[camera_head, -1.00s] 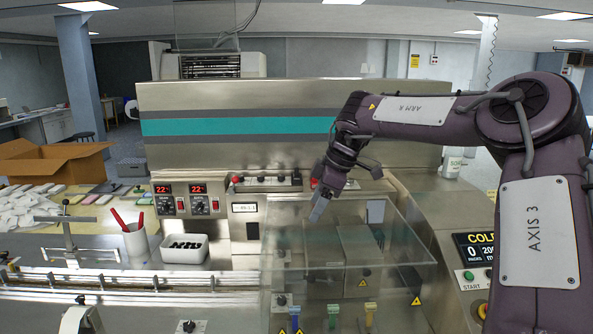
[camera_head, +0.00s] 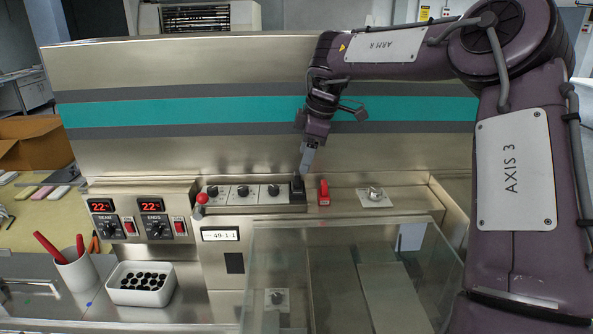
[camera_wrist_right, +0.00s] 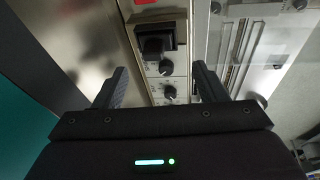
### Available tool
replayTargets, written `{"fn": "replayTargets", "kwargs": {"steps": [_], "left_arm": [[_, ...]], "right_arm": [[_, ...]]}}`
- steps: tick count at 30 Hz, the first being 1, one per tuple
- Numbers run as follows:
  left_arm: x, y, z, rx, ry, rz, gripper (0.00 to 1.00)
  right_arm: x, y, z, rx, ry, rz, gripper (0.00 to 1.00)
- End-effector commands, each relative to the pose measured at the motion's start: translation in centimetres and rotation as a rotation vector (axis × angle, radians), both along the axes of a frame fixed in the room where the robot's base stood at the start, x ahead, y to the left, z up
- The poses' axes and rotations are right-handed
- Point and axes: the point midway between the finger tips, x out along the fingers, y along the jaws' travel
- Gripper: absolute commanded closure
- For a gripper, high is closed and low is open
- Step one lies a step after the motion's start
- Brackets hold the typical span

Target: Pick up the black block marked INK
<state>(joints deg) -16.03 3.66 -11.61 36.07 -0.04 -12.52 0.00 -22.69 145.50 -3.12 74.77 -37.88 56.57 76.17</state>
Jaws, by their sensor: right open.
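A small black block (camera_head: 298,188) stands on the machine's ledge, at the right end of a row of knobs. No marking on it is readable. In the right wrist view a black block (camera_wrist_right: 154,46) sits in a dark-rimmed holder, ahead of my fingers and roughly between their lines. My right gripper (camera_head: 307,172) is just above the block in the head view, with its tip close to it. In the wrist view the right gripper (camera_wrist_right: 160,70) has its two fingers wide apart with nothing held. My left gripper is out of view.
A red switch (camera_head: 323,193) stands just right of the block, and several knobs (camera_head: 243,192) are to its left. The tall steel panel (camera_head: 200,150) rises behind. A clear cover (camera_head: 340,270) lies in front. A white dish (camera_head: 142,296) holds black pieces.

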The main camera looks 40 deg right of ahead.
Motion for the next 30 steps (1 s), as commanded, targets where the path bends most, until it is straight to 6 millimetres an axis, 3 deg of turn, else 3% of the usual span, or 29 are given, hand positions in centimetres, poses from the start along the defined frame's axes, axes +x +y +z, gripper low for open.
{"fn": "replayTargets", "kwargs": {"steps": [3, 9, 16, 21, 29, 30], "left_arm": [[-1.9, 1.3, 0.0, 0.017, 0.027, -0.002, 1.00], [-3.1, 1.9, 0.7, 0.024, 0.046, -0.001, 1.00], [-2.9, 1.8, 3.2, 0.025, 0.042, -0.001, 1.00], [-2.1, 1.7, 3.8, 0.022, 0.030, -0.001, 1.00], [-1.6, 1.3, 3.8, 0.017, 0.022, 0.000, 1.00], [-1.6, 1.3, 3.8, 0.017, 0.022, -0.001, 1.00]], "right_arm": [[0.1, 0.1, -0.3, -0.003, 0.003, 0.003, 0.35], [0.7, 0.3, -2.2, -0.002, 0.004, 0.002, 0.35], [1.6, 0.6, -4.9, -0.003, 0.008, 0.001, 0.35], [2.1, 0.8, -7.1, -0.002, 0.004, 0.001, 0.35], [2.3, 0.8, -7.5, -0.003, 0.001, 0.000, 0.35], [2.3, 0.8, -7.5, -0.002, 0.002, 0.001, 0.38]]}}
